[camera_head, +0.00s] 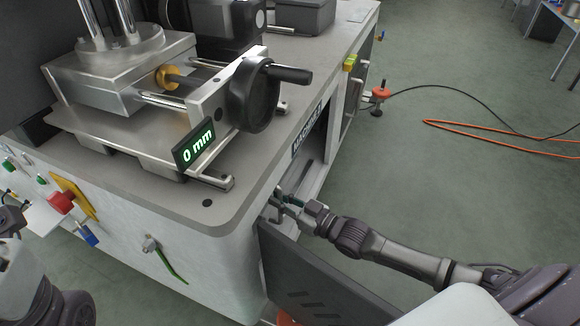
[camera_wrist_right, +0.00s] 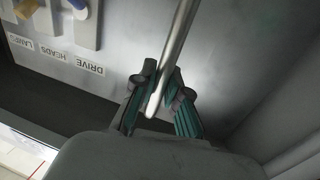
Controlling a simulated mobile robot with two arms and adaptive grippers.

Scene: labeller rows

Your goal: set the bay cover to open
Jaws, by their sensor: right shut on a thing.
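The bay cover, a dark grey panel (camera_head: 315,285) with slots, stands swung out from the front of the machine cabinet at the bottom of the head view. The bay opening shows behind it, partly hidden by my arm. My right gripper (camera_head: 287,199) is at the bay opening, by the cover's upper edge. In the wrist view my right gripper (camera_wrist_right: 162,90) is shut on a slim metal bar (camera_wrist_right: 178,45), with a finger on each side. I cannot tell where the bar's far end is fixed. My left gripper is out of view; only part of my left arm shows.
Inside the bay, a grey panel carries switches (camera_wrist_right: 82,10) and labels reading DRIVE (camera_wrist_right: 90,66), HEADS and LAMPS. A handwheel (camera_head: 254,95) and a 0 mm display (camera_head: 197,146) sit on top. A red stop button (camera_head: 61,202) is at left. Floor at right is mostly clear, with an orange cable (camera_head: 480,127).

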